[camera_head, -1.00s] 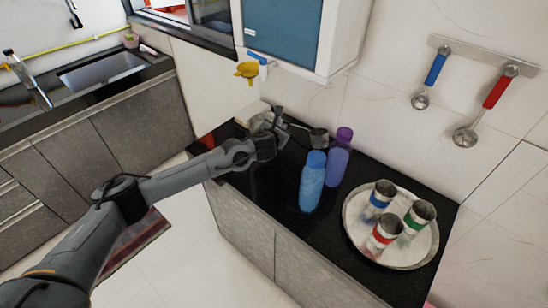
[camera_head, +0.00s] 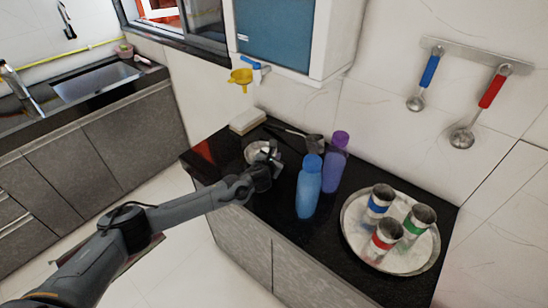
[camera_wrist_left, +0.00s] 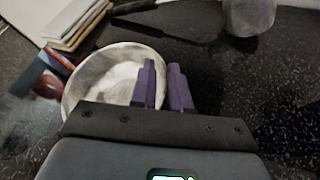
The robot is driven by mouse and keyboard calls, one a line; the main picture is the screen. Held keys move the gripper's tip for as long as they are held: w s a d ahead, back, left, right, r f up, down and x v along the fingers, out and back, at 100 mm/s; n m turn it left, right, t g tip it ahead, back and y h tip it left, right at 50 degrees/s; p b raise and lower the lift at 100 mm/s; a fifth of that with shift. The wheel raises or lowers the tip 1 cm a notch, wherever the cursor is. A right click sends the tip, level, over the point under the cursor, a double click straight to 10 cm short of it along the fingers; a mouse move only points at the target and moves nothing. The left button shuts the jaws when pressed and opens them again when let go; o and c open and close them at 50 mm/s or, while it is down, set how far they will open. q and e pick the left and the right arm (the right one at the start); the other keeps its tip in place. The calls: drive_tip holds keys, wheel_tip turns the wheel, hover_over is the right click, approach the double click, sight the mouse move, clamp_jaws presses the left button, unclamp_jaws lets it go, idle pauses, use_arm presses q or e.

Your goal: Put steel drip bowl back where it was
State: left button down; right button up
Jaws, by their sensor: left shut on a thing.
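The steel drip bowl (camera_head: 256,152) is at the left end of the black counter (camera_head: 270,221), open side up. My left gripper (camera_head: 274,155) is at its right side. In the left wrist view the left gripper's purple fingers (camera_wrist_left: 166,88) are shut on the right rim of the steel bowl (camera_wrist_left: 100,88). The fingers hide part of that rim. The bowl is at or just above the counter; I cannot tell whether it touches. My right gripper is in neither view.
A pale stack (camera_head: 247,121) and a grey long-handled dipper (camera_head: 312,143) lie behind the bowl. Blue (camera_head: 308,187) and purple (camera_head: 335,158) bottles stand to the right. A round tray (camera_head: 354,236) holds three banded cups. A yellow funnel and tap (camera_head: 242,77) are above.

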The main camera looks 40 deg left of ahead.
use_arm(q)
drive_tip(key=shift+r, duration=0.1)
drive_tip(key=c, duration=1.6)
unclamp_jaws()
drive_tip(key=shift+f, duration=0.2)
drive_tip(key=o, duration=0.5)
drive_tip(key=shift+r, duration=0.15)
drive_tip(key=shift+s+d+r, duration=0.1)
drive_tip(key=shift+s+r, duration=0.15)
drive_tip(key=shift+s, duration=0.1)
drive_tip(key=p+v, duration=0.2)
drive_tip(key=v, duration=0.9)
drive_tip(key=shift+s+p, duration=0.1)
drive_tip(key=shift+p, duration=0.25)
